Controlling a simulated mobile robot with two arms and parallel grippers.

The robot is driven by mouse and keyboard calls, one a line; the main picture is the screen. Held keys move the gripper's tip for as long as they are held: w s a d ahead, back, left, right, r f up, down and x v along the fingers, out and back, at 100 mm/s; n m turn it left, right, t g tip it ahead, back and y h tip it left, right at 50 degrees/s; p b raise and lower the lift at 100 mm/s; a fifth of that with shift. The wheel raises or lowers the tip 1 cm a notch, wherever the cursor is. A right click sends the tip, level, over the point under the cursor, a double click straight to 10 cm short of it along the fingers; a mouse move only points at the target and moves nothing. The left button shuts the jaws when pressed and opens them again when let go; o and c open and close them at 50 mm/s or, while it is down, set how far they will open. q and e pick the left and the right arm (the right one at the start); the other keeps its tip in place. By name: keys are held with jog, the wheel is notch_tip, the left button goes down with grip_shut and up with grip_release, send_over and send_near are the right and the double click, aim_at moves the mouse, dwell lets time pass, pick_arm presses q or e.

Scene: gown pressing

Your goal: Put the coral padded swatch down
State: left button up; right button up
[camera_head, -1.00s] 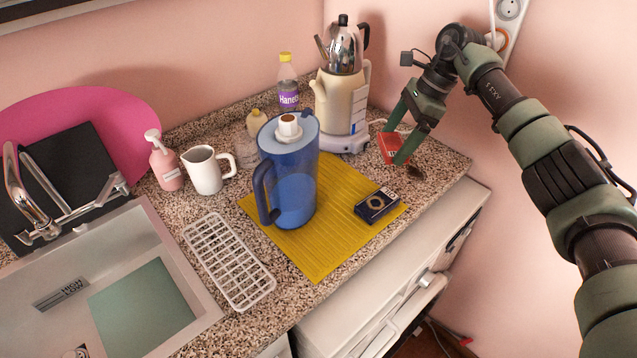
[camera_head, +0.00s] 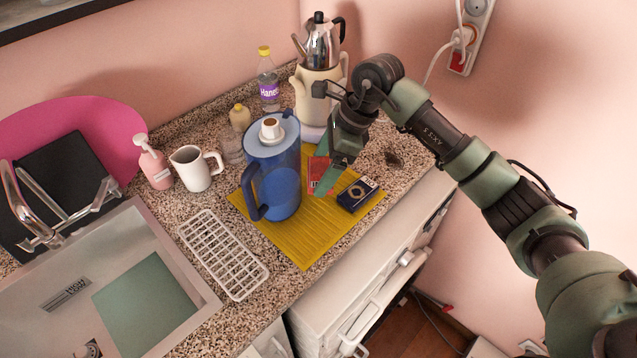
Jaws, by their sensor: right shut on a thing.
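The coral padded swatch (camera_head: 315,170) shows as a flat red piece at my right gripper (camera_head: 324,180). The gripper is shut on it, and its fingers cover part of it. Gripper and swatch are over the back part of the yellow ribbed mat (camera_head: 298,243), between the blue pitcher (camera_head: 283,187) and the small dark blue box (camera_head: 357,195). I cannot tell whether the swatch touches the mat. My left gripper is not in view.
A cream kettle stand (camera_head: 316,98) stands behind the gripper. A white jug (camera_head: 194,172), a pink soap bottle (camera_head: 154,167) and a white rack (camera_head: 222,253) are at the left. A dark spoon-like thing (camera_head: 393,158) lies right on the bare counter.

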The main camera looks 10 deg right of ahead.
aim_at(312, 202)
jog(key=f, duration=0.2)
jog(key=f+p, duration=0.1)
jog(key=shift+s+a+f, duration=0.1)
jog(key=shift+s+a, duration=0.15)
jog(key=shift+a, duration=0.1)
notch_tip(312, 202, down, 2)
jog(key=shift+f+p, duration=0.15)
jog(key=shift+p, duration=0.55)
jog(key=shift+s+a+f+p, duration=0.15)
jog(key=shift+f+p, duration=0.4)
jog(key=shift+f, duration=0.2)
jog(key=shift+f, duration=0.15)
jog(key=shift+f+b, duration=0.1)
jog(key=shift+b, duration=0.3)
jog(key=o, duration=1.2)
jog(key=shift+c, duration=0.2)
jog(key=shift+r, duration=0.2)
